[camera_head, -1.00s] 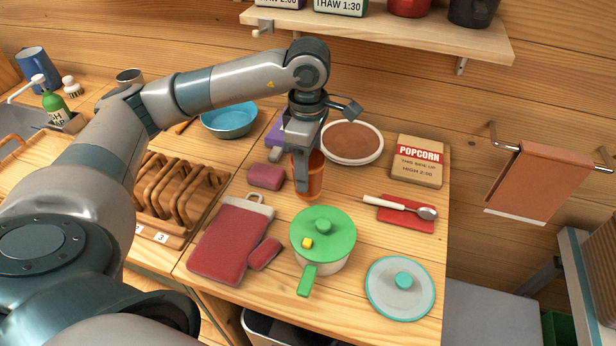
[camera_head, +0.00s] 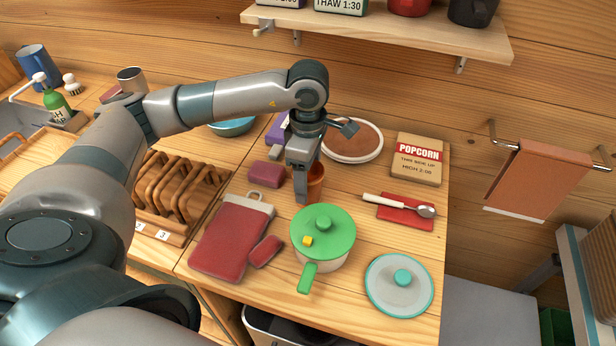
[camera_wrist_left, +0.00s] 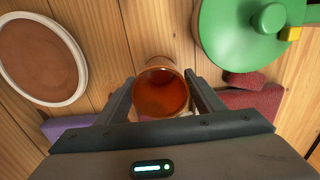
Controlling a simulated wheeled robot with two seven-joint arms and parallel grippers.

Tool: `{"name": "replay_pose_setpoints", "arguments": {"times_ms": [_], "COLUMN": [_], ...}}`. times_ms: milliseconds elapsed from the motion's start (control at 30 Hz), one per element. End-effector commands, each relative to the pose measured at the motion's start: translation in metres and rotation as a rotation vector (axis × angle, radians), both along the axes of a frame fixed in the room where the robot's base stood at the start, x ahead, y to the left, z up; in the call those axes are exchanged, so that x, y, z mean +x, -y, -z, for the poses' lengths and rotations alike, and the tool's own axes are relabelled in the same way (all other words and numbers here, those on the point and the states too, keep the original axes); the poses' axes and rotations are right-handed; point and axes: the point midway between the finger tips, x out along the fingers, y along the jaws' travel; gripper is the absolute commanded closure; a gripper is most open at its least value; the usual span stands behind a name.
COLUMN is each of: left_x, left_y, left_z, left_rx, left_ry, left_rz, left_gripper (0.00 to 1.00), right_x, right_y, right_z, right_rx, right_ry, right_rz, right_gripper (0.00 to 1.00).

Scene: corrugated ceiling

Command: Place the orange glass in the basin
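The orange glass (camera_head: 317,181) stands upright on the wooden counter, behind the green-lidded pot and partly hidden by my left gripper (camera_head: 303,193). In the left wrist view I look down into the glass (camera_wrist_left: 161,94). The fingers of my left gripper (camera_wrist_left: 160,80) are spread on either side of it, apparently with small gaps. A sink (camera_head: 14,122), possibly the basin, is partly visible at the far left. My right gripper is not in view.
The green-lidded pot (camera_head: 322,235) is close in front of the glass. A round brown dish (camera_head: 355,140) lies behind it. A purple-red block (camera_head: 266,174) and red mitt (camera_head: 230,238) lie left. A wooden rack (camera_head: 180,190) and blue bowl (camera_head: 233,127) stand farther left.

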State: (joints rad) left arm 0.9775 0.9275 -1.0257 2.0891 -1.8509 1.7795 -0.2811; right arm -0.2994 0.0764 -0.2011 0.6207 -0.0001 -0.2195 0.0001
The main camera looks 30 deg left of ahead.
Motion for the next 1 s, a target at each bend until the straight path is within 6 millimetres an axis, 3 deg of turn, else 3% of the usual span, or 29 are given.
{"name": "replay_pose_setpoints", "arguments": {"times_ms": [567, 867, 1000], "left_x": [0.001, 0.001, 0.001], "left_y": [0.001, 0.001, 0.0], "left_z": [-0.007, -0.052, -0.074], "left_rx": [-0.001, -0.001, -0.001], "left_ry": [0.002, 0.007, 0.004], "left_rz": [0.0, 0.001, 0.001], "left_gripper": [0.3, 0.3, 0.3], "right_x": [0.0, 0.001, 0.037], "right_y": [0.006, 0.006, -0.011], "right_z": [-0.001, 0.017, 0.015], "right_rx": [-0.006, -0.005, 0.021], "right_ry": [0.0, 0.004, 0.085], "right_rz": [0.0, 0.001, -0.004], "right_gripper": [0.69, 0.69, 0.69]}}
